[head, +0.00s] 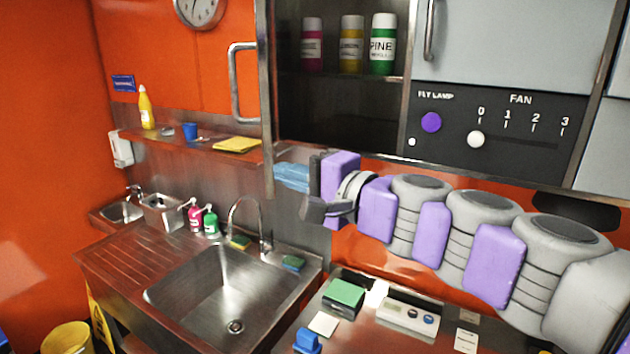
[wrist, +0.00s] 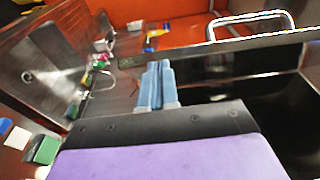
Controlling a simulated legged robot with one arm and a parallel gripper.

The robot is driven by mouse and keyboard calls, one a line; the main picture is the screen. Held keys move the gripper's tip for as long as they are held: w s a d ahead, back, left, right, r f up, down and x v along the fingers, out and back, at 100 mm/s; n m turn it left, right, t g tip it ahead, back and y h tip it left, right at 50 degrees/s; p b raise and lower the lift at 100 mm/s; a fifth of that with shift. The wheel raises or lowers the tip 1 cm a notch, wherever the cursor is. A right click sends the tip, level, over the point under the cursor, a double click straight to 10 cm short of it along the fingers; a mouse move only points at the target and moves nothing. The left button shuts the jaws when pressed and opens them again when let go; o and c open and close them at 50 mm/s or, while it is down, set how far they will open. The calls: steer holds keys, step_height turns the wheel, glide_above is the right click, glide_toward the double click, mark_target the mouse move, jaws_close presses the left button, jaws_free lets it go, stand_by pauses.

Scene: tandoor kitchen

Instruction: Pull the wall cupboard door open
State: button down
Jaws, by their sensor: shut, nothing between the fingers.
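The wall cupboard door (head: 266,100) stands swung open at the left of the cupboard, seen nearly edge-on. Its metal bar handle (head: 237,82) sticks out to the left from its outer face. In the wrist view the door (wrist: 215,47) is a dark strip running right, with its handle (wrist: 250,20) beyond it. My gripper (head: 290,176) has blue fingers, shut and empty, just right of the door's lower end. In the wrist view my gripper (wrist: 157,68) is on the door's inner side, close to its lower corner. Whether they touch cannot be told.
The open cupboard interior (head: 330,115) holds three bottles (head: 351,45). A fan control panel (head: 500,125) is right of it. Below are a sink (head: 232,300) with a tall tap (head: 262,220), and a counter with a green block (head: 344,293).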

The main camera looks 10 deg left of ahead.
steer(key=s+a+m+t+h, duration=0.2)
steer(key=a+m+t+h, duration=0.4)
steer(key=a, duration=1.1)
steer(key=shift+t+h, duration=0.3)
steer(key=shift+s+a, duration=0.1)
steer(key=p+v, duration=0.1)
steer(key=v, duration=1.6)
